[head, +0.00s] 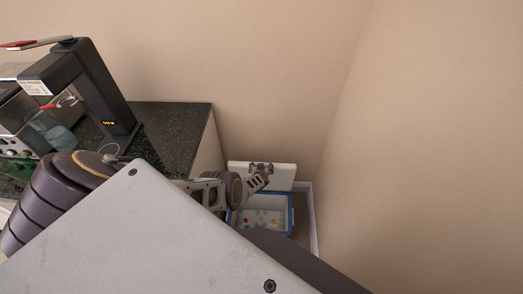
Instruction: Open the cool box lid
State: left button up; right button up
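The cool box (291,216) stands on the floor in the corner, with a blue rim and a pale inside. Its white lid (284,176) is raised at the back of the box, and the inside shows from above. My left gripper (261,172) reaches in from the left in front of the lid, above the box opening. Its fingers overlap the lid in the picture; I cannot tell whether they touch it or how far apart they are. My own body and arm hide the near left part of the box. My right gripper is out of view.
Small red and yellow items lie in the box. A dark stone counter (180,125) to the left carries a black machine (95,85) and a glass jug (58,135). Beige walls close in behind and on the right, leaving a narrow floor strip beside the box.

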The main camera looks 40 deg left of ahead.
pick_arm(q)
jog(key=shift+a, duration=0.1)
dwell(0.3)
jog(key=o, duration=1.4)
jog(key=s+d+f+m+g+h, duration=0.1)
jog(key=s+d+f+m, duration=0.1)
jog(key=s+f, duration=0.45)
jog(key=s+d+f+m+g+h, duration=0.1)
jog(key=s+d+f+h, duration=0.2)
jog(key=s, duration=0.7)
jog(key=s+d+f+m+g, duration=0.1)
jog(key=s+d+f+m, duration=0.1)
jog(key=s+f, duration=0.5)
jog(key=s+d+f+m+g, duration=0.1)
jog(key=s+d, duration=0.2)
jog(key=s, duration=0.7)
jog(key=s+d+f+m+g+h, duration=0.1)
jog(key=s+d+g, duration=0.1)
jog(key=s, duration=0.9)
jog(key=s+d+f+m+g, duration=0.1)
jog(key=s+d, duration=0.3)
jog(key=s, duration=0.6)
jog(key=shift+s+d+f+m+g+h, duration=0.15)
jog(key=shift+f+m+g+h, duration=0.2)
jog(key=shift+f, duration=0.25)
